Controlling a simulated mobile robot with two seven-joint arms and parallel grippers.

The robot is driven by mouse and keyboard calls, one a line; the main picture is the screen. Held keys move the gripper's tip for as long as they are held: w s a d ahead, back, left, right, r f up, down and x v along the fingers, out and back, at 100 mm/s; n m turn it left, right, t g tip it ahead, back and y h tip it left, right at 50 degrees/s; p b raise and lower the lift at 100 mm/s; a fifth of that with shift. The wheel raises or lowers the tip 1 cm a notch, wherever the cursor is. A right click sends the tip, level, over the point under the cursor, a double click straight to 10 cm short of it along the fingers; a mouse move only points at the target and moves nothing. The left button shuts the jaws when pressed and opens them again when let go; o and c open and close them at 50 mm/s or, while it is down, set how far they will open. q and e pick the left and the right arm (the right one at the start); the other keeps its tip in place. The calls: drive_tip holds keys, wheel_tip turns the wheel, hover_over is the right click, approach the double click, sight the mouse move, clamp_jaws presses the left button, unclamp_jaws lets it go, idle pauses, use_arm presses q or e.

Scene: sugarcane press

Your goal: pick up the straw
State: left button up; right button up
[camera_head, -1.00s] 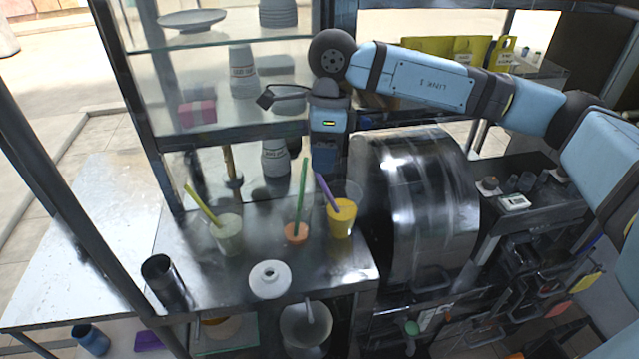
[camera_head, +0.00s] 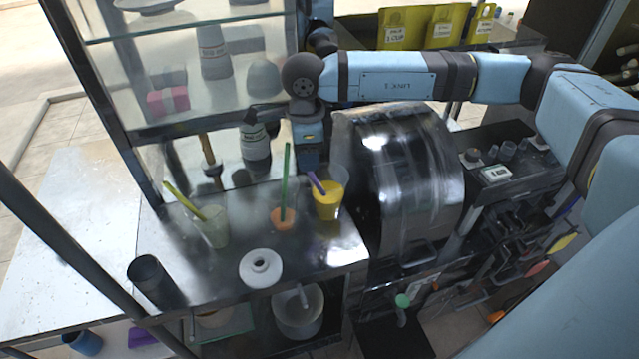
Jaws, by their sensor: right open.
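Three straws stand in drinks on the metal counter. A purple straw (camera_head: 316,183) leans in a clear cup of yellow drink (camera_head: 328,205). A green straw (camera_head: 286,175) stands nearly upright in an orange drink (camera_head: 284,217). A yellow-green straw (camera_head: 184,201) leans left in a pale cup (camera_head: 214,230). My right gripper (camera_head: 309,166) points down at the back of the counter, near the top of the purple straw and right of the green one. It is open; its fingertips are hard to make out. I cannot tell whether it touches a straw. My left gripper is not in view.
A shiny metal press drum (camera_head: 405,185) stands right of the cups. A glass shelf cabinet (camera_head: 205,85) rises behind the counter. A white round lid-like piece (camera_head: 261,267) and a dark metal cup (camera_head: 150,275) stand in front.

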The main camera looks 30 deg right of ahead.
drive_tip(key=f, duration=0.3)
drive_tip(key=shift+w+a+f+p, duration=0.1)
drive_tip(key=shift+w+f+p, duration=0.1)
drive_tip(key=shift+f+p, duration=0.2)
clamp_jaws()
drive_tip(key=shift+r, duration=0.15)
